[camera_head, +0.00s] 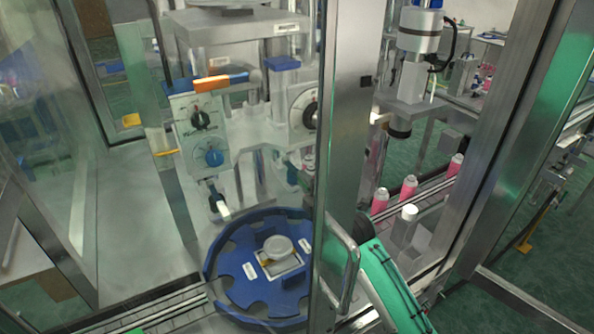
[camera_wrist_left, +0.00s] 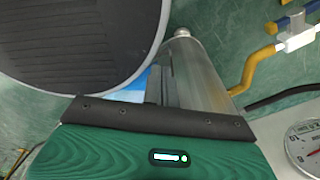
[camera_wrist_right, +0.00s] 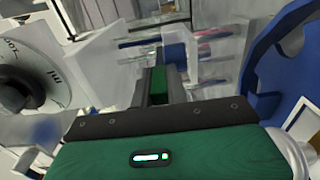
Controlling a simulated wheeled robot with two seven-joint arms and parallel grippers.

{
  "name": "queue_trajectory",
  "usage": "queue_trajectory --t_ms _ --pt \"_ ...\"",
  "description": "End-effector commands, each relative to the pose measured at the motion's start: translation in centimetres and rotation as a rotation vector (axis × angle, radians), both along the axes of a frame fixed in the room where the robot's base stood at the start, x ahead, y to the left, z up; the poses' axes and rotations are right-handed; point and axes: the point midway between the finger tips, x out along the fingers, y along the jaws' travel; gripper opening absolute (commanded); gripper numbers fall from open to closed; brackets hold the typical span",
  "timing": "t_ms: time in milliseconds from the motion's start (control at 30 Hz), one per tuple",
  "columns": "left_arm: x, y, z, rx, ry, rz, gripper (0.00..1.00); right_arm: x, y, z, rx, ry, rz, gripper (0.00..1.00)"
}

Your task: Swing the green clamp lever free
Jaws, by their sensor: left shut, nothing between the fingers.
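A small green piece (camera_wrist_right: 156,84) shows between the dark fingers of my right gripper (camera_wrist_right: 157,68) in the right wrist view. It may be the clamp lever; I cannot tell whether the fingers press on it. In the head view my right arm reaches up behind the steel door post (camera_head: 343,150), which hides the fingertips. A teal patch (camera_head: 292,172) beside the machine there is too small to name. My left gripper (camera_wrist_left: 161,75) is shut and empty in the left wrist view, beside a silver cylindrical part and a large dark disc.
A blue star wheel (camera_head: 222,262) lies below the machine; it also shows at right in the right wrist view (camera_wrist_right: 268,75). A dial (camera_wrist_right: 22,75) stands close at left there. A control box (camera_head: 203,135) stands left.

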Motion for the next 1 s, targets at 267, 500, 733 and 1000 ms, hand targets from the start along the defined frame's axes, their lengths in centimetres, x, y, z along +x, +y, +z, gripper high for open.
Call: queue_trajectory --t_ms 267,500,733,1000 --pt "0.0 0.0 0.0 0.000 0.000 0.000 0.00 0.0 0.0 0.0 -0.001 0.001 0.000 0.03" --pt "0.0 0.0 0.0 0.000 0.001 0.000 0.00 0.0 -0.1 -0.1 -0.001 0.001 0.000 0.03" --pt "0.0 0.0 -0.4 0.000 0.001 0.000 0.00 0.8 -0.9 -0.2 -0.003 -0.001 -0.001 0.03" --pt "-0.1 0.0 -0.8 0.000 0.001 0.000 0.00 1.8 -2.1 -0.1 -0.001 0.000 -0.002 0.03"
